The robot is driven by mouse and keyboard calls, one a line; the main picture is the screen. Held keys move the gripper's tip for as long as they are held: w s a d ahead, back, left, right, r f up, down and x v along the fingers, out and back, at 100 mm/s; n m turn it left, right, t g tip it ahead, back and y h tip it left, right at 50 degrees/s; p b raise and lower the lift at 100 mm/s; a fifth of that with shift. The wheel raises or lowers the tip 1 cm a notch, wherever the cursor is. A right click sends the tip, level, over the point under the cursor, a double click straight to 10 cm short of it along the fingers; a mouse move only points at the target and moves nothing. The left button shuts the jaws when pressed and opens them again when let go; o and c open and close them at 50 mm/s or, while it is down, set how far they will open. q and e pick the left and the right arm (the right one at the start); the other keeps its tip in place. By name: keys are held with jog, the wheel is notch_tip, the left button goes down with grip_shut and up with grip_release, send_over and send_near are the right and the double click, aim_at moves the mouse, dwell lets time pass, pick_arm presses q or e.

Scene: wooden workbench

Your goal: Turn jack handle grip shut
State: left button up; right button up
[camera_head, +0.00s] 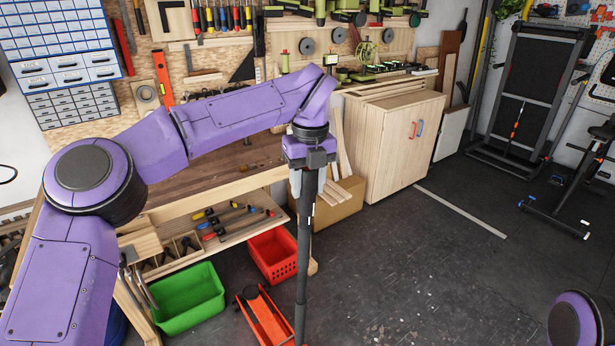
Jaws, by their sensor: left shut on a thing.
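The jack handle (304,255) is a long dark pole standing nearly upright, with its foot near the bottom edge of the view. Its upper part is the grip, with small light marks on it. The orange-red jack (262,320) lies low on the floor beside the foot of the handle. My left gripper (308,180) points down from above and is shut on the top of the handle grip. The gripper hides the grip's upper end. My right gripper is out of view; only a purple part of my right arm shows at the lower right.
A wooden workbench (210,180) with a tool shelf stands behind the handle. A green bin (190,300) and a red basket (272,256) are below it. A wooden cabinet (385,150) stands behind to the right.

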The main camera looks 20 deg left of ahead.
pick_arm(q)
jog(key=shift+m+p, duration=0.35)
jog(key=shift+m, duration=0.55)
jog(key=o, duration=1.1)
jog(key=shift+c, duration=0.2)
jog(key=r, duration=1)
jog(key=shift+d+r, duration=0.25)
jog(key=shift+f, duration=0.1)
